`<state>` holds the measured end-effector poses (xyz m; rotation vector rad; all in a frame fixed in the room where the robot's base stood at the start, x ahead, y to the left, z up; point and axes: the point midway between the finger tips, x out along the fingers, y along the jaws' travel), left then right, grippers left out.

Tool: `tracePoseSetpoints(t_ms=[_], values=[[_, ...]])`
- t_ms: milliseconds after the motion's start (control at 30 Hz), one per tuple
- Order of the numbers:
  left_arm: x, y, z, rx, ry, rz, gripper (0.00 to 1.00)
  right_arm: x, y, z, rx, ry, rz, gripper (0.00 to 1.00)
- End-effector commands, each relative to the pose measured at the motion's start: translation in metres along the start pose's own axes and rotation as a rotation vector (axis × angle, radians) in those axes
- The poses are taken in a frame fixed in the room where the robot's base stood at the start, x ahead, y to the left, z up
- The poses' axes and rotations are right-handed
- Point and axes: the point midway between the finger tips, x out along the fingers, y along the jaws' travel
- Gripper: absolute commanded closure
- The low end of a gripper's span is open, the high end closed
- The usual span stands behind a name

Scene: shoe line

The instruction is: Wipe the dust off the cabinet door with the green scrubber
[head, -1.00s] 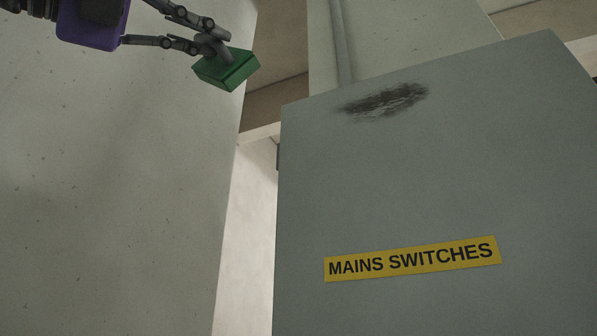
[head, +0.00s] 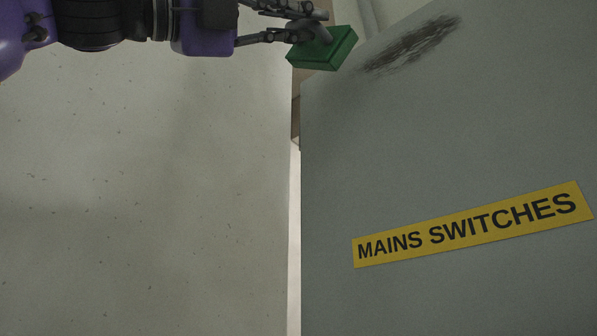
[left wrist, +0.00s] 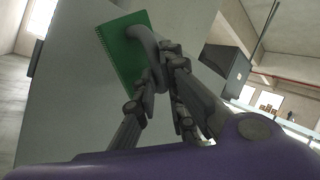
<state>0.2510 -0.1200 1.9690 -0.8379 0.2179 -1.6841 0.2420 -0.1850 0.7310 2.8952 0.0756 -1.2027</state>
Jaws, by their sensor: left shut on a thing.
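The grey cabinet door (head: 440,150) fills the right of the head view. A dark dust smudge (head: 412,45) lies near its top edge. My left gripper (head: 312,30) comes in from the upper left and is shut on the grey handle of the green scrubber (head: 335,55). The scrubber is just left of the smudge in the picture; I cannot tell whether it touches the door. In the left wrist view the scrubber (left wrist: 122,50) stands in front of a pale grey surface, with its handle between the fingers. My right gripper is not in view.
A yellow "MAINS SWITCHES" label (head: 470,225) is on the door below the smudge. A pale concrete wall (head: 150,200) fills the left, with a narrow gap beside the door. In the left wrist view a dark box (left wrist: 225,68) is at the right.

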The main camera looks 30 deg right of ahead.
Motion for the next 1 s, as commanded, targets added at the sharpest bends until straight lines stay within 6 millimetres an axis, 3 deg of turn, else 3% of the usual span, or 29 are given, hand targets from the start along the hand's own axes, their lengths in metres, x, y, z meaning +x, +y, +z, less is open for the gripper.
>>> tracePoseSetpoints(t_ms=[400, 1000], values=[[0.034, 0.023, -0.001, 0.0, 0.001, 0.0, 1.0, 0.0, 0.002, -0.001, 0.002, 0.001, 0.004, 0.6], [0.041, 0.028, -0.001, 0.001, 0.0, 0.0, 1.0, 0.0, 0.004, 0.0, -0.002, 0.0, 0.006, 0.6]])
